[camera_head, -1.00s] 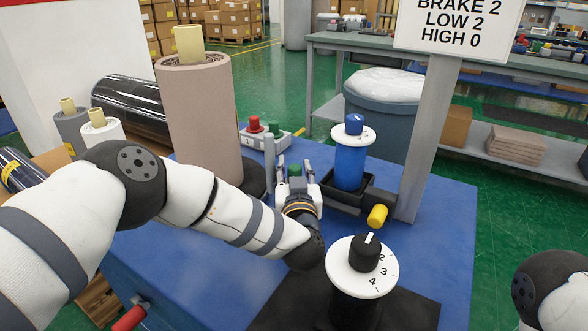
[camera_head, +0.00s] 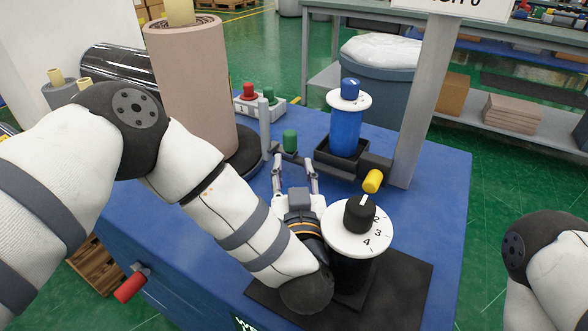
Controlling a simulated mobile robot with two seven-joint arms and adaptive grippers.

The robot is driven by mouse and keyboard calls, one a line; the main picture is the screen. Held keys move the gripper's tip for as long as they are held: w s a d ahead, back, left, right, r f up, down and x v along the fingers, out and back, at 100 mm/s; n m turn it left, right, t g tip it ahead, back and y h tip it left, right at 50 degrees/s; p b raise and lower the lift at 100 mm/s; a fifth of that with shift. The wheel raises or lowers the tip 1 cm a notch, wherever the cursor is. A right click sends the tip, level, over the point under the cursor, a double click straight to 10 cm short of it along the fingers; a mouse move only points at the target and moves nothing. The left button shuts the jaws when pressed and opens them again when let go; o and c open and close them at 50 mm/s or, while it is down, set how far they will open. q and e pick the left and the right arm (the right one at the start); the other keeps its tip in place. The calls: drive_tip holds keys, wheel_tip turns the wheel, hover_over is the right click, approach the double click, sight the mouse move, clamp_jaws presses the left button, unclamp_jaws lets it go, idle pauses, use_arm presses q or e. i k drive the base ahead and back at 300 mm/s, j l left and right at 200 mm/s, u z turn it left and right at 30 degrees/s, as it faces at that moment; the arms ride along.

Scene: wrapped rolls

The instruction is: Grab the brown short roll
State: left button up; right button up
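A large pinkish-brown roll (camera_head: 195,95) stands upright on a dark round base on the blue table, with a pale core sticking out of its top. I cannot tell whether it is the short one, as no other brown roll shows clearly. My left gripper (camera_head: 294,168) is to the right of the roll and nearer to me, apart from it. Its two fingers are spread, point away from me and hold nothing. My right arm shows at the lower right edge, but its gripper is out of view.
A green knob (camera_head: 290,140) stands just beyond my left fingers. A blue cylinder (camera_head: 346,130) with a white dial, a grey post (camera_head: 415,120) and a numbered dial (camera_head: 350,238) stand to the right. Grey and black rolls (camera_head: 120,75) are behind at left. Bare blue table shows at right.

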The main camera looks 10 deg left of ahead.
sight(186, 49)
drive_tip(key=k+j, duration=0.3)
drive_tip(key=k, duration=0.15)
drive_tip(key=k+j, duration=0.25)
drive_tip(key=k, duration=0.2)
